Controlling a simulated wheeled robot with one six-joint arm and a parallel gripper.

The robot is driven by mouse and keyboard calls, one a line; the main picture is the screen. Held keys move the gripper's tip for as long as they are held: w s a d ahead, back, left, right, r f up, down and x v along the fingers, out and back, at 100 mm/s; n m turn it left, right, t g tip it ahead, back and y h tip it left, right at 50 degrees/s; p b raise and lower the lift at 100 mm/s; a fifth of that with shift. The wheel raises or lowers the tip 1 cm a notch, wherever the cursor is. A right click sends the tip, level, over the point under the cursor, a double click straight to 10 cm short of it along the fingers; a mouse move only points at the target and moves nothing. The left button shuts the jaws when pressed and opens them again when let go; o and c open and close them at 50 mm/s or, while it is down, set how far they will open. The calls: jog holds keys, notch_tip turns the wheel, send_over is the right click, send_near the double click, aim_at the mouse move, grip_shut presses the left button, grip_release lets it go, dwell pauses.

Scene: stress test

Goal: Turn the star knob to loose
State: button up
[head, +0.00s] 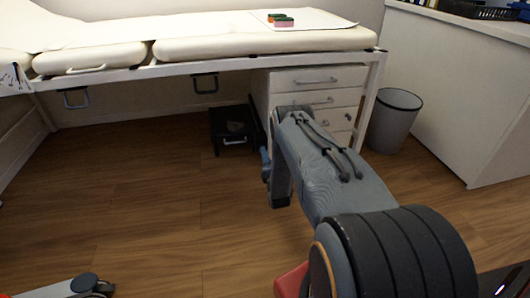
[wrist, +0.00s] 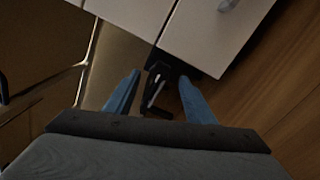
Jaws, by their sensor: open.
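I cannot make out a star knob in either view. My gripper (head: 265,165) hangs in front of the drawer cabinet in the head view, mostly hidden behind my own arm; only a bit of blue finger shows. In the wrist view, the two blue fingers of my gripper (wrist: 158,77) are spread apart with nothing held between them. A dark object with a pale bar (wrist: 154,92) shows beyond and between the fingers; it is too dim to identify, and no contact is visible.
A cream couch (head: 230,47) on a white frame spans the back, with coloured blocks (head: 281,20) on top. Under it stand a white drawer cabinet (head: 318,78) and a black step-like box (head: 232,145). A grey bin (head: 395,122) stands right.

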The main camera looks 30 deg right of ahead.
jog(key=shift+p+v, duration=0.45)
jog(key=shift+v, duration=1.2)
jog(key=shift+w, duration=0.1)
